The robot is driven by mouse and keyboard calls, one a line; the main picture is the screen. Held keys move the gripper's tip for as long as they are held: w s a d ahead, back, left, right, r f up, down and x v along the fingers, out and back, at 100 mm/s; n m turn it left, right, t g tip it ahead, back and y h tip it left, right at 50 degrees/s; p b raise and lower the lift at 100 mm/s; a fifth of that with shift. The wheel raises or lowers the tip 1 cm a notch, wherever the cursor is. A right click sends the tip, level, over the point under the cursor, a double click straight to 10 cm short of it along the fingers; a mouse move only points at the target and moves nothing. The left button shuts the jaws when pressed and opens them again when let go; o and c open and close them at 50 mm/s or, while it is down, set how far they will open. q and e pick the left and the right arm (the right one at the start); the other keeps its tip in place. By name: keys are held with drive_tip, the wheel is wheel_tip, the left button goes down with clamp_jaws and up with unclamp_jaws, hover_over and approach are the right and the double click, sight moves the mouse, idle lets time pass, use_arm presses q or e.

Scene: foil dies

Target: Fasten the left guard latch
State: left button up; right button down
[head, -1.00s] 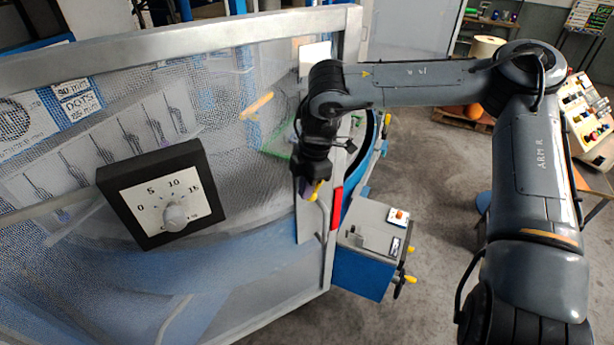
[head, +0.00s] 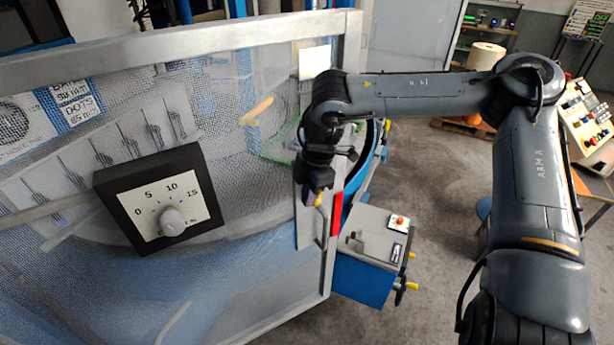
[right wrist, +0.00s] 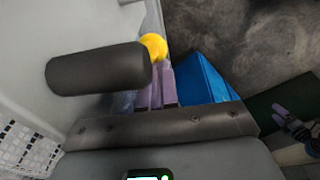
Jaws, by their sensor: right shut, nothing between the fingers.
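The mesh guard (head: 255,235) has a grey metal frame. At its right edge is a pale plate (head: 304,225) with a red strip (head: 337,213) beside it. A latch lever with a yellow knob (head: 319,200) is at this plate, partly hidden by my right gripper. My right gripper (head: 316,194) points down beside the knob, shut and empty. In the right wrist view, its purple fingers (right wrist: 155,92) are together just below the yellow knob (right wrist: 153,46). I cannot tell whether they touch. Whether the latch is engaged is unclear. My left gripper is out of view.
A dark cylindrical grip (right wrist: 98,68) sticks out left of the fingers in the wrist view. A blue-grey control box (head: 366,255) with yellow-tipped handles stands right of the guard. Grey floor (head: 450,165) is open at right.

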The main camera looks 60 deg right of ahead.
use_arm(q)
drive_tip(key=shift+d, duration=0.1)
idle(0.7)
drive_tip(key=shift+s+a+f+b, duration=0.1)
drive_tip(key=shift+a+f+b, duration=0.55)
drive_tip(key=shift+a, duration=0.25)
use_arm(e)
drive_tip(key=w+a+r, duration=0.4)
drive_tip(key=a+r, duration=0.5)
drive_tip(key=shift+r, duration=0.25)
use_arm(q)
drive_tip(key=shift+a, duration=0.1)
